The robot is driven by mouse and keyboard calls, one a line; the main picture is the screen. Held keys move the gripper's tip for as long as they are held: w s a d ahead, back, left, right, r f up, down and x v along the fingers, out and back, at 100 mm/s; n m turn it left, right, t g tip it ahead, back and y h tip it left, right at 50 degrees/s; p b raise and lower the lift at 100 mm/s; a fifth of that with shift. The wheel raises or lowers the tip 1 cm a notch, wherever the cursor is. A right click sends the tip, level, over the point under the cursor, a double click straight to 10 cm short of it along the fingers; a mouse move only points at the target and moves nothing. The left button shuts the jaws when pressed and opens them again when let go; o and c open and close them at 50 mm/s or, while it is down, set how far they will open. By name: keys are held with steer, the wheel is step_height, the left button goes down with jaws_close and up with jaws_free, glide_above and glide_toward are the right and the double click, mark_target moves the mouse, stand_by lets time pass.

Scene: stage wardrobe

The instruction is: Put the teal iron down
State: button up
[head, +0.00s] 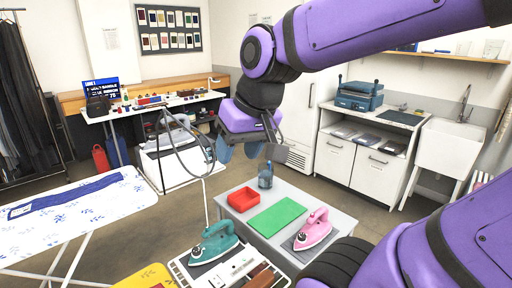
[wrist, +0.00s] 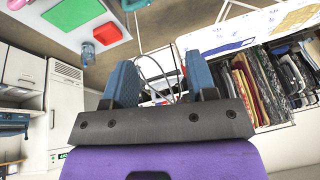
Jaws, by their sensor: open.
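The teal iron (head: 216,243) stands on a dark pad at the left of a white tray-like surface (head: 180,266) in the low front of the head view. My gripper (head: 240,152) is high above and behind it, apart from it, with blue fingers pointing down. In the wrist view my gripper (wrist: 162,82) is open, with nothing between its fingers.
A grey table (head: 340,222) holds a red tray (head: 243,199), a green mat (head: 277,217), a blue-grey bottle (head: 265,176) and a pink iron (head: 314,229). An ironing board (head: 100,215) is at left. A white sink (head: 446,145) and cabinet (head: 357,158) stand at right.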

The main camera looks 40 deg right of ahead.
steer(key=shift+n+t+h, duration=0.5)
steer(key=shift+n, duration=0.4)
steer(key=s, duration=0.1)
steer(key=s+r, duration=0.1)
steer(key=s, duration=0.2)
steer(key=shift+s+d+r, duration=0.2)
steer(key=shift+r, duration=0.05)
steer(key=shift+o, duration=0.5)
steer(key=shift+w, duration=0.15)
